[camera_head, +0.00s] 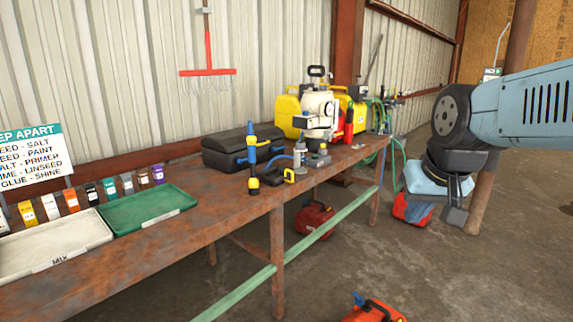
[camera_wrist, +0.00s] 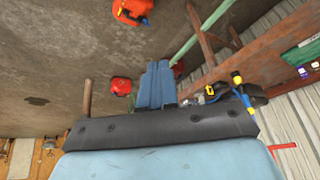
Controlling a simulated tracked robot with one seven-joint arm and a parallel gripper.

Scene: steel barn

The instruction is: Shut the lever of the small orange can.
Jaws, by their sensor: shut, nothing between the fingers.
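An orange can (camera_head: 375,309) stands on the floor in front of the bench, cut off by the bottom edge of the head view. Its dark top parts show, but I cannot tell how its lever is set. It also shows in the wrist view (camera_wrist: 131,9), cut by the top edge. My gripper (camera_head: 455,214) hangs at the right of the head view, pointing down, shut and empty. It is well above the floor and apart from the can. In the wrist view the shut blue fingers (camera_wrist: 157,86) stand at the middle.
The rusty bench (camera_head: 190,228) carries trays, a dark toolbox (camera_head: 235,148), yellow cases and tools. A red can (camera_head: 314,219) sits beneath it. Another red can (camera_head: 410,209) stands near the post (camera_head: 487,186). The floor at front right is clear.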

